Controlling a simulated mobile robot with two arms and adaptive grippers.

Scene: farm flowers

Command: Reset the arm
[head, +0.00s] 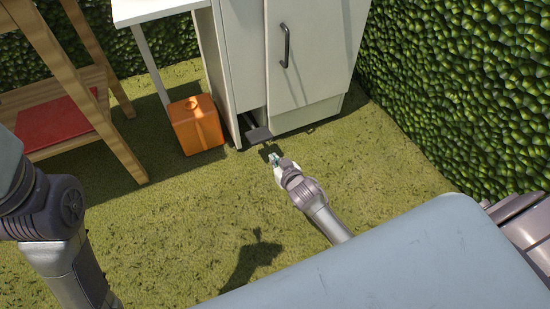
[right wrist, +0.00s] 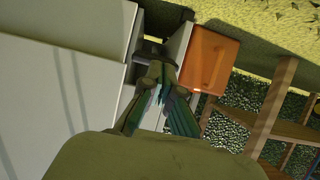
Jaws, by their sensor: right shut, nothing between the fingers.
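My right gripper (head: 274,158) is shut and empty. In the head view it is above the grass, just in front of the lower part of the white cabinet (head: 308,50). In the right wrist view the gripper fingers (right wrist: 160,92) come together near a dark piece (right wrist: 153,48) at the cabinet's base. That dark piece also shows as a flat dark pedal-like part (head: 258,135) in the head view. I cannot tell whether the fingers touch it. My left arm shows at the left edge of the head view, but its gripper is out of the frame.
An orange box (head: 196,125) stands on the grass left of the cabinet; it also shows in the right wrist view (right wrist: 209,60). A wooden shelf with a red panel (head: 62,120) stands further left. A hedge (head: 470,80) closes the right side. The grass (head: 170,220) in front is open.

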